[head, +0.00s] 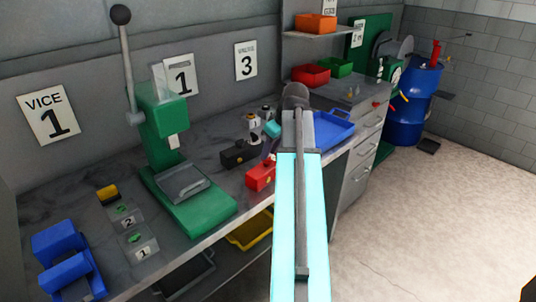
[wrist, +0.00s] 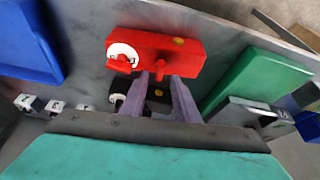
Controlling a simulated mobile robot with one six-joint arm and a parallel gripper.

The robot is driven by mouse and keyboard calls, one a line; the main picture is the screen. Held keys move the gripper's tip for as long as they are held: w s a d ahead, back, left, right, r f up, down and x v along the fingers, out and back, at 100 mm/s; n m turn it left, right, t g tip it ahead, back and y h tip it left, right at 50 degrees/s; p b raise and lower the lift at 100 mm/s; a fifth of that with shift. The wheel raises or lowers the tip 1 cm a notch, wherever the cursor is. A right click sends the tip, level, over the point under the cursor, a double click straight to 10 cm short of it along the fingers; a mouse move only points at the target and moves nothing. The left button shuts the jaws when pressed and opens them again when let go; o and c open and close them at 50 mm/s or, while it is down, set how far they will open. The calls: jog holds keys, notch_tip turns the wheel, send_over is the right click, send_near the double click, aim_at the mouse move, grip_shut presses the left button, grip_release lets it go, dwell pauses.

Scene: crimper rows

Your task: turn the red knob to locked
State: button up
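A red box (wrist: 160,45) lies on the bench in the wrist view. A white round dial with a red knob (wrist: 122,60) is on its left part, and a yellow dot is on its top. The knob's exact angle is hard to read. The red box also shows in the head view (head: 260,177), just left of my arm. My gripper (wrist: 159,76) has its two purple fingers apart with nothing held between them. The fingertips are by the near edge of the red box, right of the knob. In the head view my arm partly hides the gripper.
A black box (head: 238,154) with a similar white dial lies near the red box, partly behind my fingers in the wrist view. A green press (head: 190,205) stands on one side, a blue tray (head: 330,127) on the other. Small numbered containers (wrist: 57,107) stand close by.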

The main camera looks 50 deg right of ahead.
jog(key=shift+x, duration=1.5)
jog(key=shift+c, duration=0.4)
grip_shut()
